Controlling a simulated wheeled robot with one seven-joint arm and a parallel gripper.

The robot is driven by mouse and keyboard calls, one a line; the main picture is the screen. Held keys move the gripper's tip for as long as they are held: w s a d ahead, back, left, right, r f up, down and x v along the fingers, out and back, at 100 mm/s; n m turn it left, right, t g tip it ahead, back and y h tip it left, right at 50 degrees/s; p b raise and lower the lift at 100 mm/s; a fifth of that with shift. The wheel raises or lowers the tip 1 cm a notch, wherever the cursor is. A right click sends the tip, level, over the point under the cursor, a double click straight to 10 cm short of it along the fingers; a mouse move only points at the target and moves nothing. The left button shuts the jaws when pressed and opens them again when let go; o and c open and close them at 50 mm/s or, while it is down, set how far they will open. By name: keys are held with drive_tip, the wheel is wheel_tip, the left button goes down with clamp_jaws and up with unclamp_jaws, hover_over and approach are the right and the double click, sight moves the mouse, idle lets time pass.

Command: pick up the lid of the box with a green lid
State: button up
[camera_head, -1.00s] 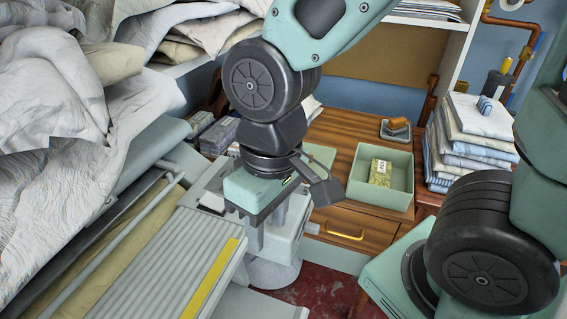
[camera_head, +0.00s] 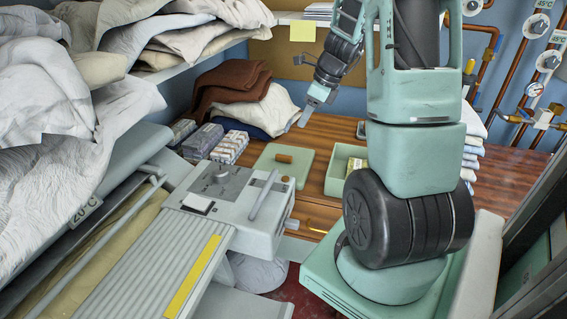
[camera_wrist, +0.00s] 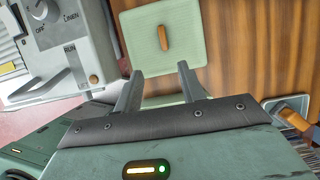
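The lid (camera_head: 296,157) is a pale green square with a brown wooden handle (camera_head: 283,158). It lies flat on the wooden top, left of the open pale green box (camera_head: 337,172), which my arm partly hides. A patterned packet shows in the box. My gripper (camera_head: 298,122) is in the air above and behind the lid. In the wrist view, the lid (camera_wrist: 140,35) and its handle (camera_wrist: 164,38) lie beyond the fingertips of my gripper (camera_wrist: 158,72). The fingers are apart with nothing between them, and the handle is not between them.
The ironer's control housing (camera_head: 225,190) stands close in front left of the lid. Several wrapped bundles (camera_head: 205,140) and folded cloth (camera_head: 260,108) lie left and behind. A brush (camera_wrist: 288,108) is at right in the wrist view. Bare wood surrounds the lid's right side there.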

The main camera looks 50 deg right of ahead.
drive_tip(key=b, duration=0.1)
hover_over(284, 155)
drive_tip(key=s, duration=0.3)
wheel_tip(284, 155, down, 10)
drive_tip(key=shift+d+r, duration=0.15)
drive_tip(key=shift+w+d+x, duration=0.1)
drive_tip(key=shift+d+x, duration=0.1)
drive_tip(key=shift+x, duration=1.15)
drive_tip(key=shift+w+d+x, duration=0.1)
drive_tip(key=shift+d+x, duration=0.1)
drive_tip(key=shift+x, duration=1.2)
drive_tip(key=shift+a+r, duration=0.1)
clamp_jaws()
